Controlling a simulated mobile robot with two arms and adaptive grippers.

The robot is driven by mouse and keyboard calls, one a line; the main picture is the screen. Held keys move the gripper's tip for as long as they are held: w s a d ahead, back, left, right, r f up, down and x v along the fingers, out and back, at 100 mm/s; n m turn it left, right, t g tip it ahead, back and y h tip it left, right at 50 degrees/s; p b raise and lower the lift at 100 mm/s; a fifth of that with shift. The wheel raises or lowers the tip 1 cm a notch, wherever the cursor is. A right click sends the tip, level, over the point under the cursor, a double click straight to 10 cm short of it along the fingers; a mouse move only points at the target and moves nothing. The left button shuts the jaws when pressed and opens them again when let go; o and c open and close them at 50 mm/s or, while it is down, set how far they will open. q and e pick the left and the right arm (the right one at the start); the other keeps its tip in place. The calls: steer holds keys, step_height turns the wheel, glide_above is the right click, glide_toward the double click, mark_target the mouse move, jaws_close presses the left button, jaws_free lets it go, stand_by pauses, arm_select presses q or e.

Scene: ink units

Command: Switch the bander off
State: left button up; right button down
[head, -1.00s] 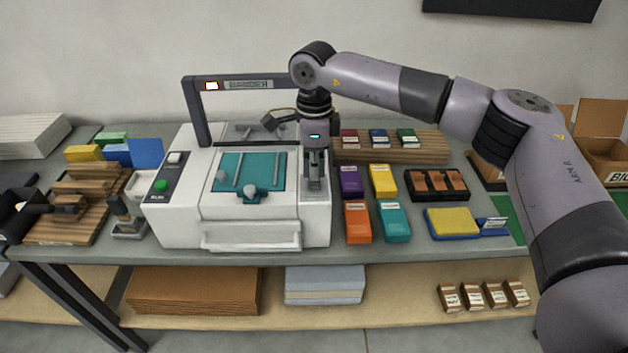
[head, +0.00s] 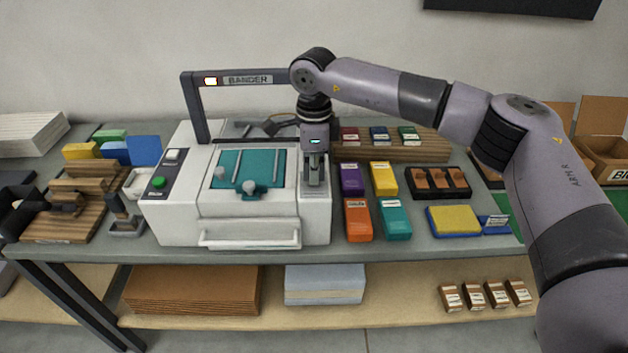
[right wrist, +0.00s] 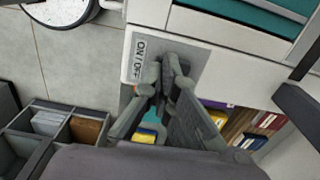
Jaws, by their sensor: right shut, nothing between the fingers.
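The bander (head: 250,225) is a white machine with a teal bed and a dark arch labelled BANDER. In the right wrist view an ON/OFF label (right wrist: 140,58) shows on a grey plate on the bander. My right gripper (head: 314,183) points down by the bander's right side. Its closed fingers (right wrist: 158,88) are empty, close in front of that plate, hiding part of it; contact cannot be told.
Purple, yellow, orange and teal boxes (head: 358,220) stand close to the bander's right. Beyond them are a black tray (head: 437,195) and a yellow pad (head: 454,219). A wooden rack (head: 400,149) stands behind. Wooden blocks (head: 70,225) crowd the left.

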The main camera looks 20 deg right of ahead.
steer(key=shift+f, duration=0.35)
steer(key=shift+r+p, duration=1.95)
steer(key=shift+r, duration=1.65)
